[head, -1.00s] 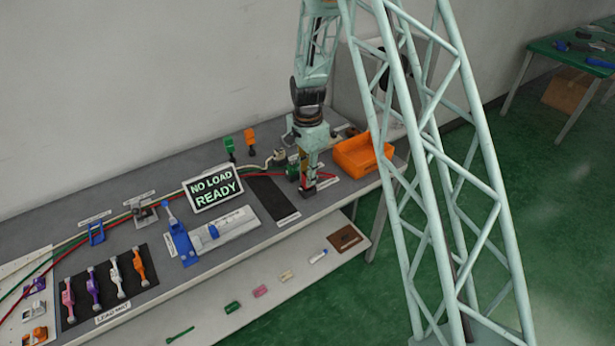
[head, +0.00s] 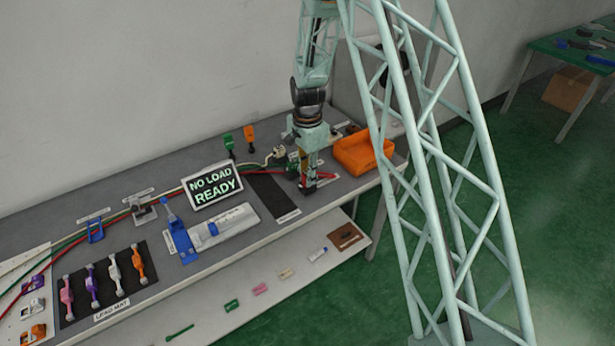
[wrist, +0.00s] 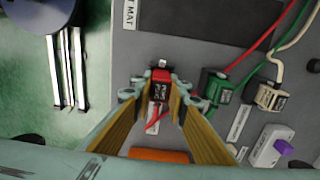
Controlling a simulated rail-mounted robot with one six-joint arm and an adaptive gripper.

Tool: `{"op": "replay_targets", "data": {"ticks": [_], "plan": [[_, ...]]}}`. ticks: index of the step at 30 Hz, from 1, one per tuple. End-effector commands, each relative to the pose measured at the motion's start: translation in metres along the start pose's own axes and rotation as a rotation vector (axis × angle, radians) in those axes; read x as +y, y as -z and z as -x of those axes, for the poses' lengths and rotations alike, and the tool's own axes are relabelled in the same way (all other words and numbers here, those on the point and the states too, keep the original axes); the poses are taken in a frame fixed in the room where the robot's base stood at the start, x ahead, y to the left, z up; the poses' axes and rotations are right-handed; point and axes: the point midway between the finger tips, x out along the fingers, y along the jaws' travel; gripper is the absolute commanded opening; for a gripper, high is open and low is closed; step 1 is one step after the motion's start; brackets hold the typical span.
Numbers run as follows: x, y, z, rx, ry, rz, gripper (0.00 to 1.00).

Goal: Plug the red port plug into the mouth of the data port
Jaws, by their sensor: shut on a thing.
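The red port plug (wrist: 160,84) sits between my fingertips in the wrist view. It has a dark label and a small metal tip on its far side. My gripper (wrist: 160,92) is shut on it. In the head view my gripper (head: 308,187) points down at the right part of the bench, with the plug mostly hidden by the fingers. I cannot tell whether the plug touches the bench. A red cable (wrist: 262,37) runs from the upper right towards the plug. I cannot pick out the data port or its mouth with certainty.
A green plug (wrist: 214,87) and a white plug (wrist: 268,97) lie to the right, with cables. An orange bin (head: 362,154) stands right of my gripper. A dark mat (head: 271,196) lies to its left, bare. A sign (head: 212,187) stands further left.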

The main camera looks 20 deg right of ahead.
Motion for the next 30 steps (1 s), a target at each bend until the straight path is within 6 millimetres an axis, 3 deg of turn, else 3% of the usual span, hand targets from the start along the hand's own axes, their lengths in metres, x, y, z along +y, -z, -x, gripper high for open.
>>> {"op": "replay_targets", "data": {"ticks": [18,19,23,30], "plan": [[0.0,0.0,-0.0099,0.0,0.0,0.0,0.05],[0.0,0.0,-0.0093,0.0,0.0,0.0,0.17],[0.0001,0.0,-0.0092,0.0,0.0,0.0,0.29],[0.0001,0.0,-0.0092,0.0,0.0,0.0,0.3]]}}
